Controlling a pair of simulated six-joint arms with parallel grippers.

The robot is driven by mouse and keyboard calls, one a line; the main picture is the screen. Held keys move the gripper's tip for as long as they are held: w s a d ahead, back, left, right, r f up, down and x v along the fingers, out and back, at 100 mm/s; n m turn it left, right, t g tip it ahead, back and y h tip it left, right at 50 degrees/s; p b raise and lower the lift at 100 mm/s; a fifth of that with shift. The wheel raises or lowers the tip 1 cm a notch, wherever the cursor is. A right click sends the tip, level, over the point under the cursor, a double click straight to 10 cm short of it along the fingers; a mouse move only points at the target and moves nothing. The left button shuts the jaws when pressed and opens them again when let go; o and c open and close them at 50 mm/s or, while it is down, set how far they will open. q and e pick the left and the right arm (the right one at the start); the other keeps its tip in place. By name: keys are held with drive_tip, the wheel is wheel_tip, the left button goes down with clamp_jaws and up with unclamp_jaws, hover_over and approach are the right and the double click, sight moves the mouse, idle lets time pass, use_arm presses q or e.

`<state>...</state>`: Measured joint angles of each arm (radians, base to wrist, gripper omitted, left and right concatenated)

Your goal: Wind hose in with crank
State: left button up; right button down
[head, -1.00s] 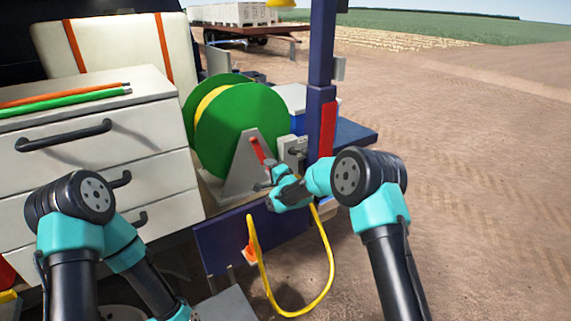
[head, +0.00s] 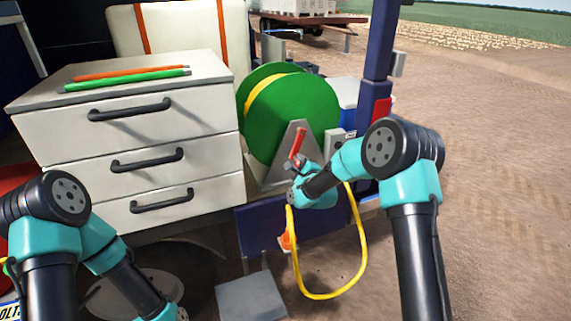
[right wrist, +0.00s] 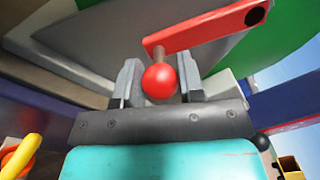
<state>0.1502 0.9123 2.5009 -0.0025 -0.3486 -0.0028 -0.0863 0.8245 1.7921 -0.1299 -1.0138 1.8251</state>
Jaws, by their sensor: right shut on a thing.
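The green hose reel (head: 312,108) stands on its grey bracket, with yellow hose wound between its discs. A red crank arm (head: 297,145) slants down and left in front of it. My right gripper (head: 294,170) is at the crank's lower end. In the right wrist view its jaws (right wrist: 160,84) are shut on the crank handle, with the red ball knob (right wrist: 160,81) between them and the red arm (right wrist: 210,33) above. The yellow hose (head: 363,240) hangs in a loop below the reel; part shows in the wrist view (right wrist: 20,158). My left gripper is out of view.
A white drawer cabinet (head: 130,140) with orange and green sticks stands left of the reel. A blue post (head: 380,50) rises to the right. A blue panel (head: 325,225) lies behind the hose loop. Open dirt ground (head: 495,190) extends right.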

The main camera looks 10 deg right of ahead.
drive_tip(key=shift+a, duration=0.15)
drive_tip(key=c, duration=0.8)
unclamp_jaws()
drive_tip(key=shift+o, duration=0.2)
drive_tip(key=s+d, duration=0.1)
drive_tip(key=s, duration=0.7)
drive_tip(key=s+d, duration=0.2)
drive_tip(key=s, duration=0.7)
drive_tip(key=shift+d+f, duration=0.3)
